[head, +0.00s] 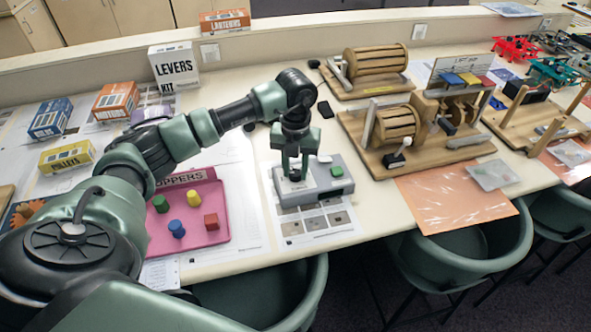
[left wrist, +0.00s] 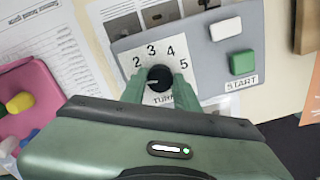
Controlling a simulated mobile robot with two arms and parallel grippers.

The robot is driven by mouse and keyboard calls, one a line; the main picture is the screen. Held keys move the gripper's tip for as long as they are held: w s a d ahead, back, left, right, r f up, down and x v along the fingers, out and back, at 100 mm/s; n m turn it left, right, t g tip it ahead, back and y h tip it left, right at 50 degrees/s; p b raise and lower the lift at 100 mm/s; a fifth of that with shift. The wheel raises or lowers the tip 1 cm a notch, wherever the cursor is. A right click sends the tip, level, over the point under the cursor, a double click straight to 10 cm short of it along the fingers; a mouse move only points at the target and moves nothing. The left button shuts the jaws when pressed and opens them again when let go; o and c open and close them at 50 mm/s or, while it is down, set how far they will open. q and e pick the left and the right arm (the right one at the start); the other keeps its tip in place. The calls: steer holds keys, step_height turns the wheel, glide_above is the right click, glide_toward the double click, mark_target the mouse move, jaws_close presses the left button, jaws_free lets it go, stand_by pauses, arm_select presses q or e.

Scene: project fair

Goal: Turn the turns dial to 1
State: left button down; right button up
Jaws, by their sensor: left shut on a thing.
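The turns dial (left wrist: 159,75) is a round black knob on a white plate of the grey control box (head: 318,186). In the left wrist view the numbers 2, 3, 4 and 5 show around it; the place of 1 is hidden behind the finger on the left. A small light mark on the knob points left, toward that hidden place; its exact reading is unclear. My left gripper (head: 293,172) points down over the box, its green fingers on either side of the knob and shut on it. My right gripper is in neither view.
The green START button (left wrist: 242,62) and a white switch (left wrist: 226,29) sit right of the dial on the box. A pink tray (head: 212,236) with coloured pieces lies to the left. Wooden drum models (head: 397,128) stand to the right.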

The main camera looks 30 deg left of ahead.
mark_target(296, 172)
arm_select(q)
steer(key=shift+n, duration=0.6)
steer(key=c, duration=1.1)
jaws_free()
steer(key=shift+o, duration=0.2)
steer(key=shift+r, duration=0.4)
step_height(296, 172, up, 7)
steer(key=shift+b, duration=1.1)
steer(key=shift+r, duration=0.1)
